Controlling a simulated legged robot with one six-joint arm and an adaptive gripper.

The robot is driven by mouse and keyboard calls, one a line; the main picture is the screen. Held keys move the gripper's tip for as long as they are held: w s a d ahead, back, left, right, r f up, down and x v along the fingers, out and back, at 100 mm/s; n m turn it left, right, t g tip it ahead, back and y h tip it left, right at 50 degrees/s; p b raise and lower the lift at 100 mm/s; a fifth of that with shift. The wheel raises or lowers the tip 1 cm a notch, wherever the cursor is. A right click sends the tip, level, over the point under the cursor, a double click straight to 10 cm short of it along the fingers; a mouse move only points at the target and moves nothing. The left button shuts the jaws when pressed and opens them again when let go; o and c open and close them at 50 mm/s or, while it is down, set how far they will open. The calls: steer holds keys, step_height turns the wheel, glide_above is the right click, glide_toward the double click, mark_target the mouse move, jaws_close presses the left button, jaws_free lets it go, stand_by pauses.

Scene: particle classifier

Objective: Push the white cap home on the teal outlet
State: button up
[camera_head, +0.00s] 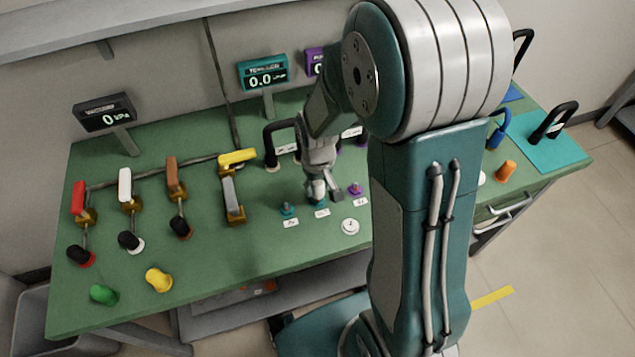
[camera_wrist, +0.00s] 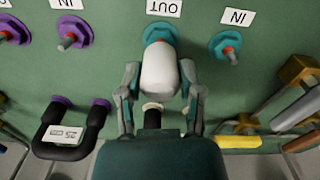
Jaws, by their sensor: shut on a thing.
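In the wrist view the white cap (camera_wrist: 160,72) sits between the two fingers of my gripper (camera_wrist: 160,88), which is shut on it. The cap's far end overlaps the teal outlet (camera_wrist: 158,32), whose collar shows around and behind it by the OUT label (camera_wrist: 164,8). The cap looks in line with the outlet, but I cannot tell how deep it sits. In the head view my gripper (camera_head: 318,186) points down at the teal outlet (camera_head: 320,202); the cap is mostly hidden there.
A teal inlet (camera_wrist: 225,46) stands close beside the outlet, with purple fittings (camera_wrist: 72,33) on the other side. A black hose loop (camera_wrist: 75,125) and valve handles (camera_head: 238,157) are nearby. A white disc (camera_head: 350,226) lies in front. The bench's front middle (camera_head: 230,260) is clear.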

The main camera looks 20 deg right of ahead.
mark_target(317, 183)
steer(key=shift+f, duration=1.1)
steer(key=o, duration=1.1)
step_height(317, 183, up, 11)
steer(key=shift+a+r, duration=0.1)
steer(key=shift+r, duration=0.3)
